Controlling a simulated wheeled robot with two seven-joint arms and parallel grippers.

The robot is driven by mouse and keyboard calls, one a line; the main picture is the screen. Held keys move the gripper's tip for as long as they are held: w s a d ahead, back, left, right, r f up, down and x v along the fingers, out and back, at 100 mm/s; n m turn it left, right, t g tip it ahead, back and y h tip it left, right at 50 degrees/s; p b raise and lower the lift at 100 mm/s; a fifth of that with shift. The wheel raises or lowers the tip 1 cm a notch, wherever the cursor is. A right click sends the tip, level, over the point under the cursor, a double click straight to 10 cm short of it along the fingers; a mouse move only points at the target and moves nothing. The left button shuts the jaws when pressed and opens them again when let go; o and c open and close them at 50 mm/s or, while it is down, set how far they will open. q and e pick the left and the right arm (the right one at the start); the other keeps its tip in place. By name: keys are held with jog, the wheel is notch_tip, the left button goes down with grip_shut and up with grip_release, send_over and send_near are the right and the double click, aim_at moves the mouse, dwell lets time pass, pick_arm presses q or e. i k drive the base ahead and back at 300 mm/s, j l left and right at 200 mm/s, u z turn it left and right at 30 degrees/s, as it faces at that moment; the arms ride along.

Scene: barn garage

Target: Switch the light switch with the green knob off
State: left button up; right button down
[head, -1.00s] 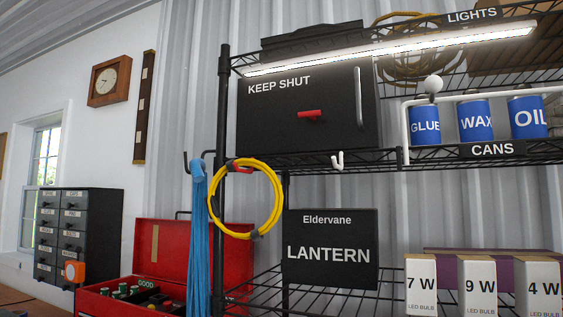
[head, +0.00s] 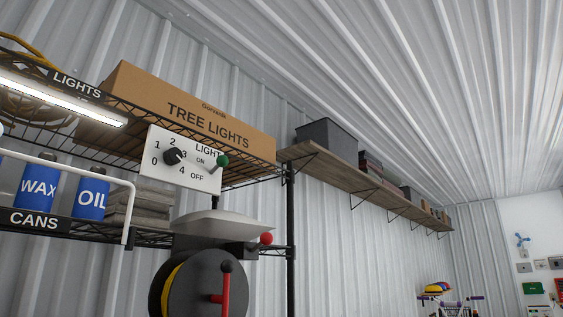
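The light switch with the green knob (head: 221,161) is on a white panel (head: 160,173) at the front of the upper shelf, left of centre in the head view. The panel is marked LIGHT, ON and OFF. The green knob sits up by the word ON, above the word OFF. A black rotary knob (head: 173,156) with numbers from 0 to 4 is on the left of the same panel. Neither of my grippers is in view.
A TREE LIGHTS box (head: 190,115) is behind the panel. Below are a cord reel (head: 206,285) with a red handle and a red knob (head: 266,238). Blue cans (head: 90,200) stand behind a white rail (head: 130,210). A wooden wall shelf (head: 350,180) runs off right.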

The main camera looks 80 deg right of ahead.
aim_at(223, 161)
jog(key=z, duration=2)
jog(key=k+z, duration=0.2)
jog(key=i, duration=0.05)
